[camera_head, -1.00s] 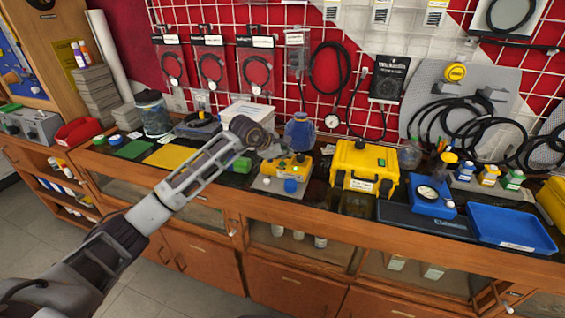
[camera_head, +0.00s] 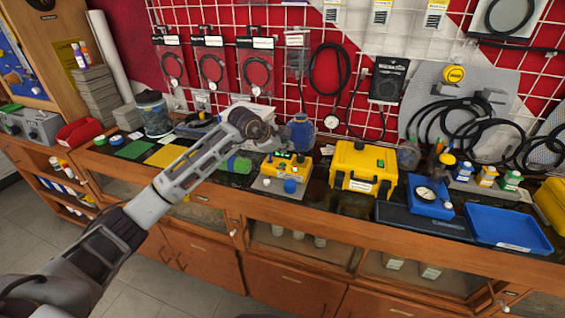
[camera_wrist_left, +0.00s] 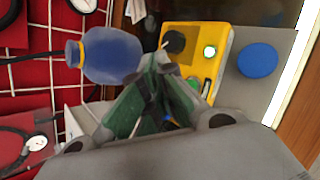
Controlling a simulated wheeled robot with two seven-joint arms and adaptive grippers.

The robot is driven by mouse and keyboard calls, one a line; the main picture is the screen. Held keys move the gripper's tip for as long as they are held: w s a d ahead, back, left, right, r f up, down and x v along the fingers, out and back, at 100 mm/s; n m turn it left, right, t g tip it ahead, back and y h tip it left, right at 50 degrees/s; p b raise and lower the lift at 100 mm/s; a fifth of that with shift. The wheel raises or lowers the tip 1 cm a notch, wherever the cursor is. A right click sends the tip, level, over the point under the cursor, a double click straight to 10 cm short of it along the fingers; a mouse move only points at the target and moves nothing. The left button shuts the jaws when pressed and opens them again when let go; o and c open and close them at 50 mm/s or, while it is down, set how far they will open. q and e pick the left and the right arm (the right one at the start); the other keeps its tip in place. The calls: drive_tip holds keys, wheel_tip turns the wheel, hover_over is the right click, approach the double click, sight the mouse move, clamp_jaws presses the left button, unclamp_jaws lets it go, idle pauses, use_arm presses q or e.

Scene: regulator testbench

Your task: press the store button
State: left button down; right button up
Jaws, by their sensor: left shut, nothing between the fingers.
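A yellow test unit (camera_head: 287,166) with a grey base stands on the counter. It has small green and dark controls on top and a large blue round button or knob (camera_head: 290,186) at its front. No label reads as store. My left gripper (camera_head: 272,143) is above the unit's back left side; in the wrist view its shut, empty fingertips (camera_wrist_left: 150,66) overlap the unit's edge. Contact cannot be told.
A blue round bottle (camera_head: 300,133) stands behind the unit, close to the fingers. A yellow case (camera_head: 363,168) stands just right of the unit. A green cylinder (camera_head: 238,163) lies to its left. Blue trays (camera_head: 508,231) are far right.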

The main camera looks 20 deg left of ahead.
use_arm(q)
drive_tip(key=shift+r+p, duration=0.35)
drive_tip(key=shift+r, duration=0.65)
drive_tip(key=shift+d, duration=0.1)
